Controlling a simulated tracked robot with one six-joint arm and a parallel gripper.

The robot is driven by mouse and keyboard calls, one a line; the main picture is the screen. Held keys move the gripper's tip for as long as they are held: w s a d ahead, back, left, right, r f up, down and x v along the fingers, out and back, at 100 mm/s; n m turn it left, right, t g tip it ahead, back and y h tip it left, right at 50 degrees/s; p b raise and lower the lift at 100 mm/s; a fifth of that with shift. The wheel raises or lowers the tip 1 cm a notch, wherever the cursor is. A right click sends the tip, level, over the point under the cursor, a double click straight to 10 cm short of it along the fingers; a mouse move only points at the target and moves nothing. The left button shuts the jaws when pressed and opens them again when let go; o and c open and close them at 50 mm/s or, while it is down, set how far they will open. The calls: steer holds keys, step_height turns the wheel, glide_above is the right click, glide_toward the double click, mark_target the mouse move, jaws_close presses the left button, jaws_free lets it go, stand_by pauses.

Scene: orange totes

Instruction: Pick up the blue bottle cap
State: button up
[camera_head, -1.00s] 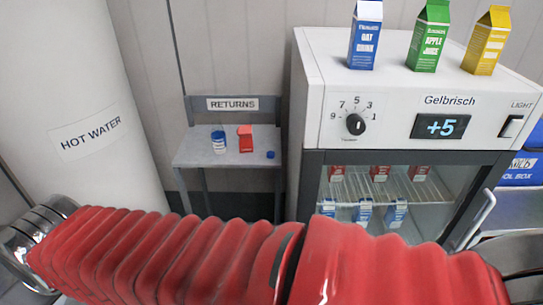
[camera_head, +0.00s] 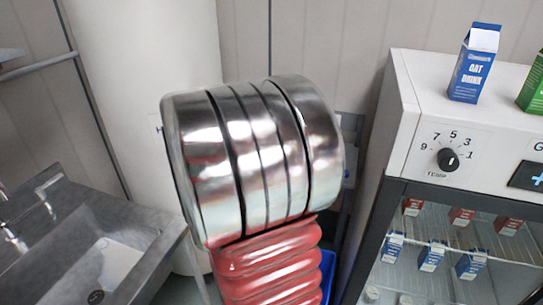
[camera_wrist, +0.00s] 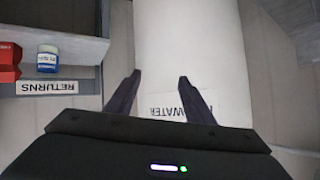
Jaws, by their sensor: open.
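A small bit of blue, apparently the blue bottle cap (camera_head: 346,173), shows just right of my silver arm link in the head view, at the returns shelf. My arm hides most of that shelf. The cap does not show in the wrist view. My gripper (camera_wrist: 159,77) is open and empty in the wrist view, its two dark fingers apart in front of the white hot water cylinder (camera_wrist: 185,45). The shelf (camera_wrist: 75,45) lies to the left of the fingers there, upside down. My gripper does not show in the head view.
A white and blue tub (camera_wrist: 47,60) and a red carton (camera_wrist: 9,62) stand on the shelf. A metal sink (camera_head: 110,265) is at left, a white fridge (camera_head: 405,115) with cartons at right. Something blue (camera_head: 327,270) is low behind my arm.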

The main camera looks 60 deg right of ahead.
steer(key=s+d+f+m+g+h, duration=0.25)
steer(key=s+d+f, duration=0.2)
steer(key=d, duration=0.45)
steer(key=s+d+f+m+g+h, duration=0.1)
steer(key=s+d+f+m+h, duration=0.15)
steer(key=s+d, duration=0.45)
steer(key=s+d+f+m+g+h, duration=0.1)
steer(key=s+d+f+m+g, duration=0.1)
steer(key=s, duration=0.7)
steer(key=s+d+f+m+g+h, duration=0.2)
steer(key=s+d+f+g, duration=0.3)
steer(key=s+d, duration=0.4)
steer(key=shift+s+f+g, duration=0.2)
steer(key=shift+g, duration=0.25)
steer(key=x, duration=0.8)
steer(key=shift+d, duration=0.25)
